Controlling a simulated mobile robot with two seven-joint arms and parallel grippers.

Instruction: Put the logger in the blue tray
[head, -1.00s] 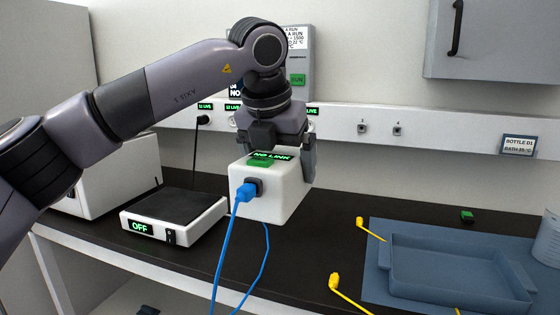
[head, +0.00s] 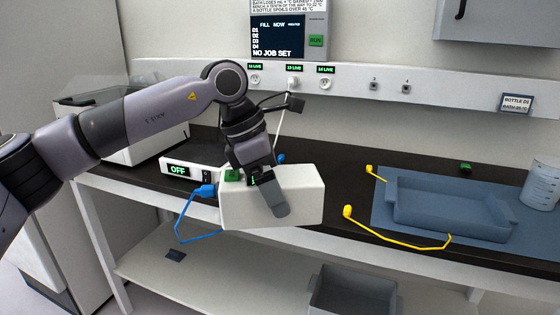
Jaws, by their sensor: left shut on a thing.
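The logger is a white box (head: 300,200) with a green patch on top and a blue plug in its left side. My left gripper (head: 268,195) is shut on it, one finger showing across its near face. The logger is held tilted in front of the bench's front edge. The blue tray (head: 445,212) is empty on the bench at the right, apart from the logger. My right gripper is not in view.
A blue cable (head: 178,218) hangs in a loop from the logger's plug. A yellow-ended cable (head: 390,240) lies before the tray. A scale reading OFF (head: 190,168) stands behind left, and a beaker (head: 541,184) at far right. A grey bin (head: 350,292) sits below.

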